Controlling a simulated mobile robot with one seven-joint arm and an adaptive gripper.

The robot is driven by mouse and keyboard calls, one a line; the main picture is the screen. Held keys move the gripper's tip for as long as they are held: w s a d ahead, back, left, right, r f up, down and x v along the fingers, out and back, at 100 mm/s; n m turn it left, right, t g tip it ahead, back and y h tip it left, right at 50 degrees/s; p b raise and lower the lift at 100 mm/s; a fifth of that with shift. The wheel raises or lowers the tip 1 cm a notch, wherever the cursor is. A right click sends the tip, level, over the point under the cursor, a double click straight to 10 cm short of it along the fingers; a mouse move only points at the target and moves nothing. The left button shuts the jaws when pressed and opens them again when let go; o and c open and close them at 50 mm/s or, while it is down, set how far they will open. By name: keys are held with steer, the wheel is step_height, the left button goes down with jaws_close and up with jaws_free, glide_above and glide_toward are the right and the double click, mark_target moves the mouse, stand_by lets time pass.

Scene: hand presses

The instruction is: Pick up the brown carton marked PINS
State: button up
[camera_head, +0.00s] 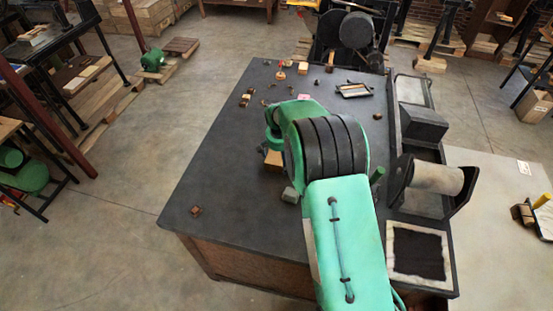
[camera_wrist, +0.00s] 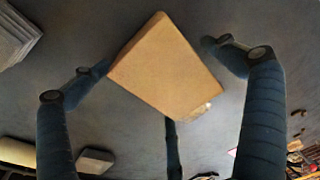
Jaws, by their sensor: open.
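A plain tan-brown carton (camera_wrist: 168,65) lies between the spread fingers of my gripper (camera_wrist: 157,55) in the wrist view. Its near face shows no readable lettering, so I cannot confirm the PINS mark. My gripper is open; a left and a right finger flank the carton and a third finger shows below it. Whether any finger touches it is unclear.
A grey block (camera_head: 290,195) sits close to my arm. Small loose pieces and a tray (camera_head: 354,90) lie toward the back. A roller press (camera_head: 435,180) stands along the right side.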

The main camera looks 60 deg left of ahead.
mark_target(280, 155)
steer(key=c, duration=1.2)
steer(key=shift+r, duration=0.1)
steer(key=shift+r, duration=4.9)
